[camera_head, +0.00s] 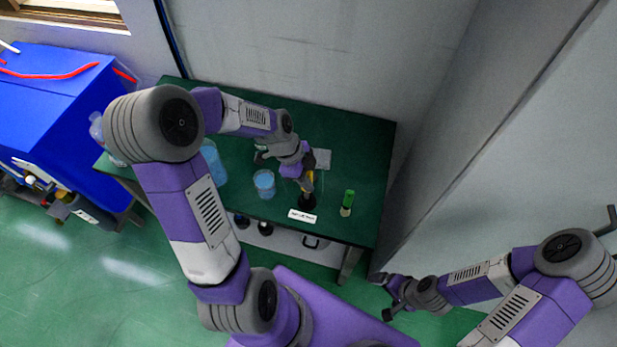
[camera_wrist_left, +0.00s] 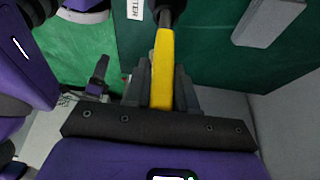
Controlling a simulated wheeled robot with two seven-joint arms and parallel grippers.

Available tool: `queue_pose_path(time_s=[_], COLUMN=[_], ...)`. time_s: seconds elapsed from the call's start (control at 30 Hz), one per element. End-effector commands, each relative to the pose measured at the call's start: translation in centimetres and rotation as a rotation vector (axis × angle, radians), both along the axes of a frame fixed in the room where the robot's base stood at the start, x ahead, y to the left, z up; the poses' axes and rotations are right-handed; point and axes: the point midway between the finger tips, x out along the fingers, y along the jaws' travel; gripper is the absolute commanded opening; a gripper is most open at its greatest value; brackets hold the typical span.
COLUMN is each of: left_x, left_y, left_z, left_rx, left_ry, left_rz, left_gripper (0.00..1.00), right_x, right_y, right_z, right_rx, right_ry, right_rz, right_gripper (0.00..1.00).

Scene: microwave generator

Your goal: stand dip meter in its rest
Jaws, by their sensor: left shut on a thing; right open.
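The dip meter shows as a yellow handle (camera_head: 310,183) in the head view. In the left wrist view the yellow handle (camera_wrist_left: 163,65) runs between the fingers toward a dark part at the top edge. My left gripper (camera_head: 308,179) is shut on the handle. Directly below it is a black rest (camera_head: 307,202), behind a white label (camera_head: 302,216). The handle's lower end meets the black rest in the picture; I cannot tell whether it is seated in it. My right gripper (camera_head: 387,296) is open and empty, low in front of the table's right corner.
On the green table (camera_head: 362,150) stand a blue beaker (camera_head: 264,184), a taller blue container (camera_head: 213,163) and a green-topped bottle (camera_head: 348,199). A grey flat block (camera_head: 322,159) lies behind the gripper. A wall borders the right side.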

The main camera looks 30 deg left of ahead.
Motion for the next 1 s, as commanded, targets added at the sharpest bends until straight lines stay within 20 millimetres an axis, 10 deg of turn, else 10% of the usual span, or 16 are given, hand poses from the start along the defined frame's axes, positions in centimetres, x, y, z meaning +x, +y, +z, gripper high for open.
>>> queue_pose_path(time_s=[0.73,0.77,1.0], left_x=[0.0,0.0,0.0], left_y=[0.0,0.0,0.0], left_z=[-2.0,-1.9,-1.8], left_rx=[0.000,0.000,0.000], left_ry=[0.000,0.000,0.000], left_rz=[0.000,0.000,0.000], left_gripper=[0.00,0.28,0.55], right_x=[0.0,0.0,0.0], right_y=[0.0,0.0,0.0], right_z=[-1.8,-1.7,-1.7], right_rx=[0.000,0.000,0.000], right_ry=[0.000,0.000,0.000], right_rz=[0.000,0.000,0.000], right_gripper=[1.00,1.00,1.00])
